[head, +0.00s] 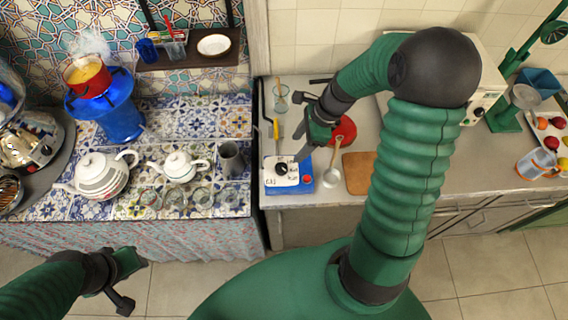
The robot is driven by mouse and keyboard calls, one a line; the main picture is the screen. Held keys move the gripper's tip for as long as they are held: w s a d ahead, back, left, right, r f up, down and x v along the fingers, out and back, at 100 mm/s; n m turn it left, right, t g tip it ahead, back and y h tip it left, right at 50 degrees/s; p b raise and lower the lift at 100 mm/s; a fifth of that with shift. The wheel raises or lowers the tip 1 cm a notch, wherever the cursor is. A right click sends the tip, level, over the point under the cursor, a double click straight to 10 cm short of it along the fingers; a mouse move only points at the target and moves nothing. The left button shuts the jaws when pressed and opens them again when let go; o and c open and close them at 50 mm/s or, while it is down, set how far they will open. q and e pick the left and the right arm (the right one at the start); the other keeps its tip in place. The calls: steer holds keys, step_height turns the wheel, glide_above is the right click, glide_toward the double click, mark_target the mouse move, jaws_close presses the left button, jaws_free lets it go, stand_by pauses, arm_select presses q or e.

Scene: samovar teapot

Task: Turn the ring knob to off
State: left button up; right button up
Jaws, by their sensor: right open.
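A small white-topped, blue-sided appliance (276,184) sits at the front left of the grey counter. A dark round knob (281,169) is on its top face; its exact setting is too small to read. A red button (307,180) is at its right side. My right gripper (303,138) is open just behind and above the appliance, with a dark finger pointing down towards it. I see a small gap between that finger and the knob, but cannot tell the height. My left gripper (132,282) looks open and empty, low over the floor in front of the tiled table.
A red round object (342,131) is partly behind my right gripper. A white spoon (332,172) and a wooden board (358,172) lie right of the appliance. A glass (281,103) stands behind. Teapots (103,176) and a blue samovar (118,118) occupy the tiled table at left.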

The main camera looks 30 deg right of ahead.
mark_target(281, 167)
steer(key=x, duration=1.1)
steer(key=shift+f, duration=0.3)
steer(key=shift+w+f, duration=0.2)
steer(key=shift+f, duration=0.2)
steer(key=shift+a, duration=0.15)
steer(key=shift+a+r, duration=0.1)
steer(key=shift+a, duration=0.05)
steer(key=c, duration=0.4)
jaws_close()
